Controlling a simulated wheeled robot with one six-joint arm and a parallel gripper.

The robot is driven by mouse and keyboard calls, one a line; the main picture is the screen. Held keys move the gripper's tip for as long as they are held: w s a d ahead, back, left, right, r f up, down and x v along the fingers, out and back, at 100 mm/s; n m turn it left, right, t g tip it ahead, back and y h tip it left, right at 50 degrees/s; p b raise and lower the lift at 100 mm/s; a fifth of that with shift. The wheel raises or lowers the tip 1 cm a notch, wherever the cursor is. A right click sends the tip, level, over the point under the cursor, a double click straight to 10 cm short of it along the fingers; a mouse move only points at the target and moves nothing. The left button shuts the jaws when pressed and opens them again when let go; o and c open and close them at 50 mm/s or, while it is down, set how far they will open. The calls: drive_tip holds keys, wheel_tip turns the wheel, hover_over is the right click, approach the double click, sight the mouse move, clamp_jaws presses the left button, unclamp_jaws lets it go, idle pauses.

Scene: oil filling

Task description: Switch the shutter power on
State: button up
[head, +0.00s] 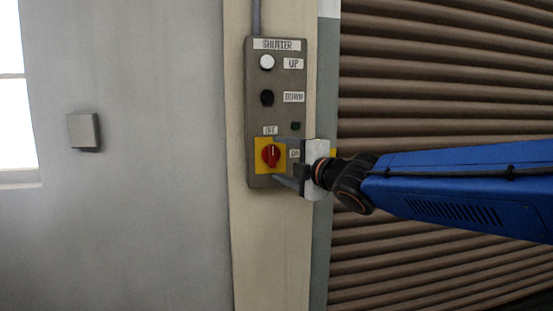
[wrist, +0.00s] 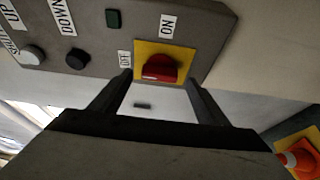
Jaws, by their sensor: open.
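The shutter control panel (head: 257,120) is a grey upright box on a cream post. Its red rotary knob (head: 271,155) sits on a yellow plate (head: 258,167), with the OFF label (head: 270,130) above and the ON label (head: 294,154) to the right. The knob's pale mark looks upright, toward OFF. My gripper (head: 287,173) is open at the panel's lower right, close to the knob. In the wrist view my gripper (wrist: 158,85) has its fingers apart, with the red knob (wrist: 160,68) just beyond and between their tips. I cannot tell whether they touch it.
Above the knob are a white UP button (head: 267,62), a black DOWN button (head: 267,97) and a small dark green lamp (head: 295,126). The brown ribbed shutter (head: 440,100) fills the right. A grey box (head: 84,131) is on the left wall. The wall between is bare.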

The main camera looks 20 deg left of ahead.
sight(272, 156)
drive_tip(key=shift+x, duration=1.45)
drive_tip(key=c, duration=1.1)
drive_tip(key=shift+o, duration=0.3)
